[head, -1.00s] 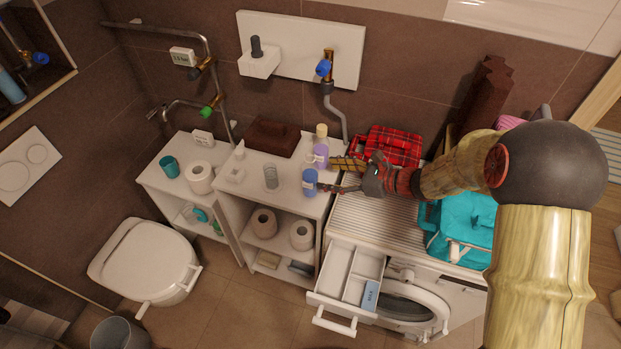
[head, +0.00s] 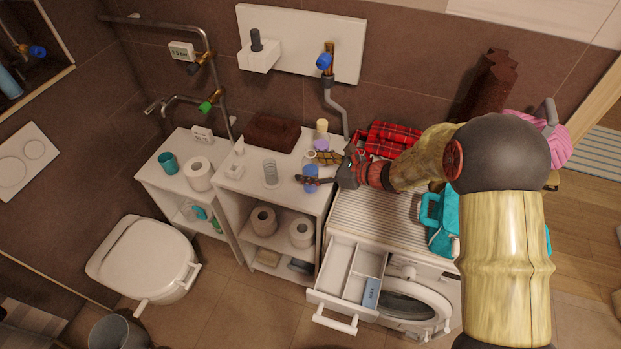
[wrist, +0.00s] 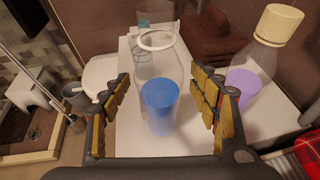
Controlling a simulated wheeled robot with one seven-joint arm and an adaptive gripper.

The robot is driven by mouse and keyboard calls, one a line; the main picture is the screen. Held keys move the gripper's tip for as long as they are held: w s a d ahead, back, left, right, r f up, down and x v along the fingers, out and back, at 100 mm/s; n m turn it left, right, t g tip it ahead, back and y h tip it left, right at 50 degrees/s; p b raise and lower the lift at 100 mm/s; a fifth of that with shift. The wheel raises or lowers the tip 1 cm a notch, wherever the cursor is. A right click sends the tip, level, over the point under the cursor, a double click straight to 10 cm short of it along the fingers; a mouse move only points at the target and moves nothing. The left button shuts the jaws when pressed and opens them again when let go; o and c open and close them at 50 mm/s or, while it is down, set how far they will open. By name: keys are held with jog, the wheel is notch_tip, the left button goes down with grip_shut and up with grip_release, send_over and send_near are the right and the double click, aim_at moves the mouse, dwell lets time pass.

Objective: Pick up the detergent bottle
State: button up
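A clear bottle with blue liquid (head: 310,186) stands on the right end of the white shelf unit. In the wrist view the clear bottle with blue liquid (wrist: 161,105) stands upright between my fingers, with visible gaps on both sides. A second clear bottle, with purple liquid and a cream cap (wrist: 243,88), stands to its right; it also shows in the head view (head: 321,144), behind my gripper. Which one is the detergent bottle I cannot tell from labels. My gripper (head: 313,169) is open, its fingers on either side of the blue bottle and partly hiding it.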

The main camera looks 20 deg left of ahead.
jog(key=shift+c, duration=1.2)
grip_shut()
